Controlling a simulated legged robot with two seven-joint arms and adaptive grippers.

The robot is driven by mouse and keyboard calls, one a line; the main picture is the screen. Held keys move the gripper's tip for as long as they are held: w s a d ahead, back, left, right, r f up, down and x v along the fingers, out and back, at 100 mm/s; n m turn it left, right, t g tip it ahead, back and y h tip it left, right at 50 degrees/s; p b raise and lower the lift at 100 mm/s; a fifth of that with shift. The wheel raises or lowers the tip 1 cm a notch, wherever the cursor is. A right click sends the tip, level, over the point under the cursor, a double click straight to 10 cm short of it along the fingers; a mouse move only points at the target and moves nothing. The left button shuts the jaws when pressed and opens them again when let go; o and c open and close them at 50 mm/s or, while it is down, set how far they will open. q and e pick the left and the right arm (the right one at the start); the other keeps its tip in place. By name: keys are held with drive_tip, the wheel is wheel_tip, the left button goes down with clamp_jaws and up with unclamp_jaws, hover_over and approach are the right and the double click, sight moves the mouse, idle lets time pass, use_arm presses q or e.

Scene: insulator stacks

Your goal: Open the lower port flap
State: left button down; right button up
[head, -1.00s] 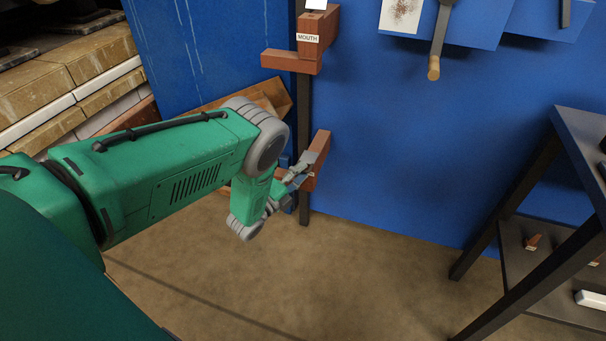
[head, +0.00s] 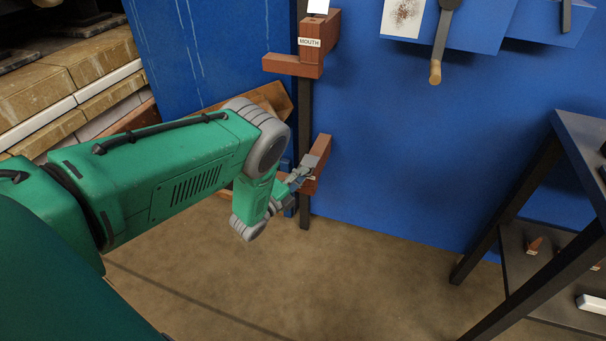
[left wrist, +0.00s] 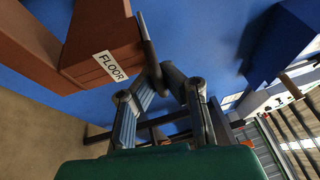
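The lower port (head: 322,160) is a reddish-brown block low on a dark post; in the left wrist view it carries a FLOOR label (left wrist: 110,65). A thin grey plate (left wrist: 148,40), perhaps the flap, stands along the block's right side in that view. My left gripper (head: 303,170) is at the lower port. In the left wrist view its fingers (left wrist: 164,75) converge close together at the plate's lower end, touching or nearly touching it. I cannot tell whether the plate is between them. The port's opening is hidden. My right gripper is not in view.
The upper port, labelled MOUTH (head: 310,43), juts out above on the same post. A blue wall (head: 400,140) stands behind. A dark shelf rack (head: 520,250) holds small items at right. Stacked bricks (head: 60,85) stand at left. The floor (head: 340,275) between is clear.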

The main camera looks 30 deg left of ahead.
use_arm(q)
drive_tip(key=shift+d+g+p, duration=0.3)
drive_tip(key=shift+d+p, duration=0.05)
drive_tip(key=shift+p, duration=0.05)
